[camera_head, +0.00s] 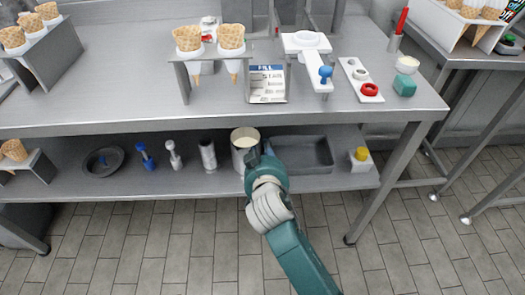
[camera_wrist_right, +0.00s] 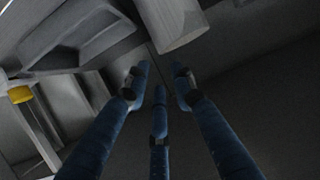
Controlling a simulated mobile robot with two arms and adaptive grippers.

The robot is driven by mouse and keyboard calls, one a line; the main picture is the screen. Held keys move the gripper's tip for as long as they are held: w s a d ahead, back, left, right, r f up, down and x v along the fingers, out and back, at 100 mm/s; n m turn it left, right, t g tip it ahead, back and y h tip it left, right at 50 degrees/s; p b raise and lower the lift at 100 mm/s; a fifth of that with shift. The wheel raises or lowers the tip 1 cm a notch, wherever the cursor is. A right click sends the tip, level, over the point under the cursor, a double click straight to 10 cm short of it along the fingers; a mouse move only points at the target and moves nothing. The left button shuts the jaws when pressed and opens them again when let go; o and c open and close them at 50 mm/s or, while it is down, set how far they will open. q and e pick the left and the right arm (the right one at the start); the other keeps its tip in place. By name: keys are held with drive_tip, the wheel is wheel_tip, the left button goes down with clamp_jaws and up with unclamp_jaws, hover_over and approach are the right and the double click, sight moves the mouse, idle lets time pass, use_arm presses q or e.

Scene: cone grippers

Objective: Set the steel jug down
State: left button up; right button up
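The steel jug (camera_head: 239,158) is a round grey vessel with pale cream contents. It stands upright on the lower shelf (camera_head: 215,187) in the head view. My right gripper (camera_head: 262,150) is at the jug's right side, partly overlapping it. In the right wrist view a grey cylinder (camera_wrist_right: 172,22), likely the jug, is at the top, beyond the fingertips. The three dark blue fingers of my right gripper (camera_wrist_right: 160,75) are spread with nothing between them. Whether they touch the jug cannot be told. My left gripper is not in view.
A dark grey tray (camera_head: 318,168) lies right of the jug, with a yellow-topped block (camera_head: 361,154) beyond it. A steel cylinder (camera_head: 208,155) stands left of the jug. The upper worktop (camera_head: 120,95) overhangs the shelf and carries cone stands. The tiled floor in front is clear.

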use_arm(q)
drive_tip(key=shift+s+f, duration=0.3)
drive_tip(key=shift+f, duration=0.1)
use_arm(e)
drive_tip(key=shift+v, duration=0.95)
drive_tip(key=shift+f, duration=0.1)
drive_tip(key=s+d+f+n+g, duration=0.1)
drive_tip(key=s+d+f+g, duration=0.2)
drive_tip(key=f, duration=0.6)
drive_tip(key=s+d+f+g, duration=0.1)
drive_tip(key=s+d+f, duration=0.1)
drive_tip(key=s+f, duration=0.5)
drive_tip(key=s+d+f+n+g, duration=0.1)
drive_tip(key=s+d+f+g, duration=0.15)
drive_tip(key=f, duration=0.75)
drive_tip(key=s+d+f+g, duration=0.2)
drive_tip(key=s+d+f, duration=0.3)
drive_tip(key=s, duration=0.6)
drive_tip(key=s+d+f+g, duration=0.2)
drive_tip(key=s+d+f, duration=0.2)
drive_tip(key=s+f, duration=0.5)
drive_tip(key=shift+s+d+f+g, duration=0.35)
drive_tip(key=shift+s+d+f, duration=0.05)
drive_tip(key=shift+s, duration=0.5)
